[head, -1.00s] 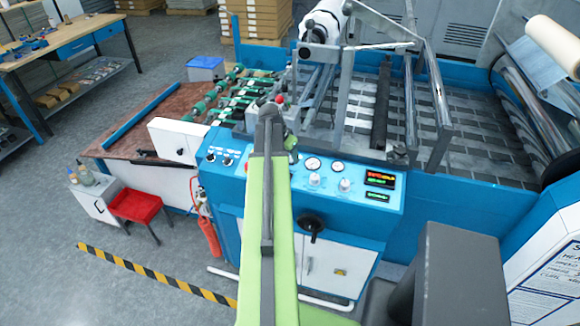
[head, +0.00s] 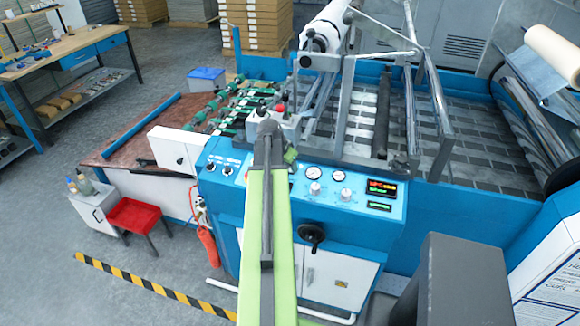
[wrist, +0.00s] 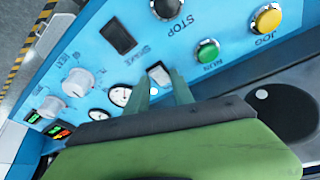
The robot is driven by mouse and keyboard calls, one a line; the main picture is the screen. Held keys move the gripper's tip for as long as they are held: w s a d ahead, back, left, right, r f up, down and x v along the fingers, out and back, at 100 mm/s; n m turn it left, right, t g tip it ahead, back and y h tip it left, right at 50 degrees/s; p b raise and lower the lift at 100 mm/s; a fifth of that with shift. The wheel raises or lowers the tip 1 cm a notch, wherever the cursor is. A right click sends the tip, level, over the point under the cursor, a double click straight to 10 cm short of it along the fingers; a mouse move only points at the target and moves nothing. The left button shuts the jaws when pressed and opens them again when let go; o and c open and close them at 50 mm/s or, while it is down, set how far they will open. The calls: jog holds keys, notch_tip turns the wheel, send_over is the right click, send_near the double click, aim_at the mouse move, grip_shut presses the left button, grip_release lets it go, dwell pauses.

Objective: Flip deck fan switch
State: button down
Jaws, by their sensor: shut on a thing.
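In the wrist view my gripper (wrist: 159,80) has its two green fingers at the blue control panel (wrist: 218,22).
Near the fingers are a green button (wrist: 207,51), a yellow jog button (wrist: 267,18), a black stop button (wrist: 165,7), white knobs (wrist: 77,82) and a gauge (wrist: 120,95). In the head view a black handwheel (head: 311,234) sticks out below the panel. A red stool (head: 138,215) stands left.

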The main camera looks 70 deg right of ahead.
jog(key=a+f+h+b, duration=0.1)
jog(key=h+b, duration=0.1)
jog(key=shift+s+a+f+b, duration=0.15)
jog(key=shift+s+b, duration=0.05)
jog(key=shift+b, duration=0.15)
jog(key=shift+h+b, duration=0.5)
jog(key=shift+b, duration=0.1)
jog(key=shift+r+h, duration=0.25)
jog(key=shift+h, duration=0.05)
jog(key=c, duration=1.1)
grip_release()
jog(key=shift+w, duration=0.1)
jog(key=shift+c, duration=0.2)
jog(key=shift+r, duration=0.1)
